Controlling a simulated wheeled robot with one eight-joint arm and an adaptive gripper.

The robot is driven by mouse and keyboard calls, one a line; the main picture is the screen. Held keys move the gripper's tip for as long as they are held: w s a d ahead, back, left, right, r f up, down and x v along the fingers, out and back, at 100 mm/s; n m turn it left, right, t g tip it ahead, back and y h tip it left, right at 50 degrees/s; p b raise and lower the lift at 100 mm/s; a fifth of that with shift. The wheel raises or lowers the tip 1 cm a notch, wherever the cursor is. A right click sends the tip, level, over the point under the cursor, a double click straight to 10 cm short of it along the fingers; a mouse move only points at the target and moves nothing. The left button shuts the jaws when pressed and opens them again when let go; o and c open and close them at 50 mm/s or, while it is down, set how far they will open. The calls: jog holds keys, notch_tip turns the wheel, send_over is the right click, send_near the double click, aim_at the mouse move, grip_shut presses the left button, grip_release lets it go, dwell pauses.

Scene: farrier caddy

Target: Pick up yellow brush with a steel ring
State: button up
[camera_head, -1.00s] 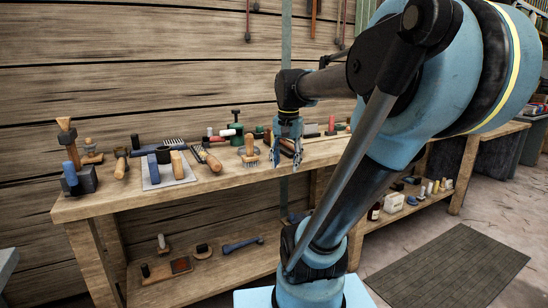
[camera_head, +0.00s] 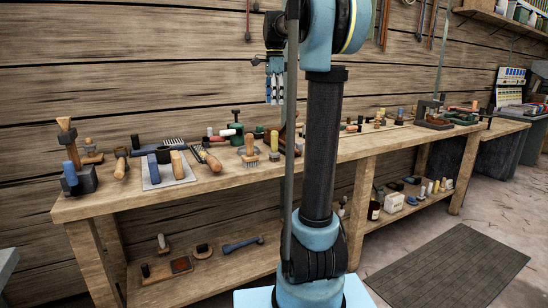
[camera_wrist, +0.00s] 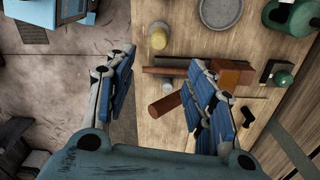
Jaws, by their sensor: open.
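My gripper (camera_head: 274,90) is raised above the workbench in the head view, in front of the plank wall. In the wrist view my gripper (camera_wrist: 162,65) has its two blue fingers spread apart with nothing held between them. A pale yellow round knob (camera_wrist: 158,37) shows beyond the fingertips, near the bench edge. An upright tan-handled brush (camera_head: 249,147) with grey bristles stands on the bench below my gripper. I cannot tell whether either is the yellow brush, since no steel ring is clear.
The workbench (camera_head: 85,207) is crowded with tools. A brown block (camera_wrist: 233,73), a brown cylinder (camera_wrist: 165,104), a grey dish (camera_wrist: 221,12) and a green item (camera_wrist: 290,14) lie near the gripper in the wrist view. The lower shelf holds several items. A dark mat (camera_head: 450,268) lies on the floor.

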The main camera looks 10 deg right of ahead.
send_over(274, 139)
jog(key=w, duration=0.2)
jog(key=f, duration=1.1)
jog(key=shift+s+d+f, duration=0.1)
jog(key=shift+d+f, duration=0.1)
jog(key=shift+f, duration=0.1)
jog(key=shift+s+f, duration=0.1)
jog(key=shift+f, duration=2.75)
grip_shut()
